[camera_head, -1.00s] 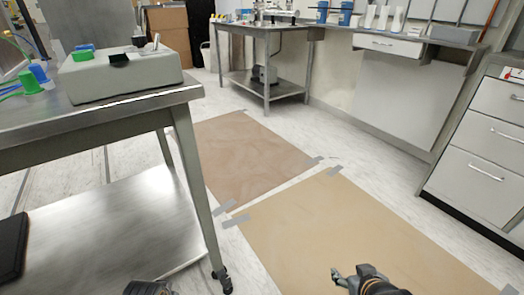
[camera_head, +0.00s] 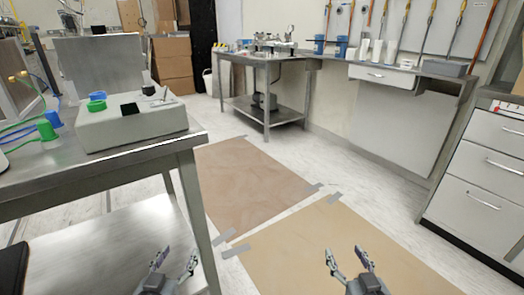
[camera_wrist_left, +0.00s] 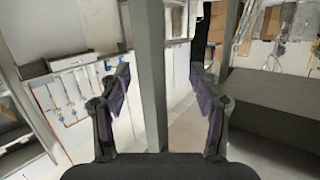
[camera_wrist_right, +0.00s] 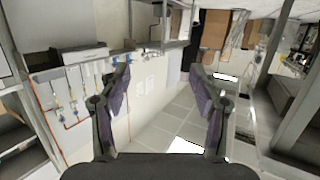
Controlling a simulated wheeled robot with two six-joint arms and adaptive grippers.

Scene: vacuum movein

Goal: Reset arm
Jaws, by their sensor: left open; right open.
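My left gripper (camera_head: 174,262) is at the bottom of the head view, in front of the near steel table's lower shelf and leg. Its two fingers are spread and nothing is between them. In the left wrist view the open fingers (camera_wrist_left: 162,95) stand on either side of a grey post, which lies beyond them; I cannot tell how far. My right gripper (camera_head: 347,260) is at the bottom right of centre in the head view, over the tan floor sheet. Its fingers are apart and empty, also in the right wrist view (camera_wrist_right: 160,90).
The steel table (camera_head: 160,147) at left carries a grey box (camera_head: 130,128) with colored caps. Brown and tan sheets (camera_head: 290,245) are taped to the floor. A second steel table (camera_head: 266,98) stands at the back and white drawers (camera_head: 480,190) at right. The middle floor is clear.

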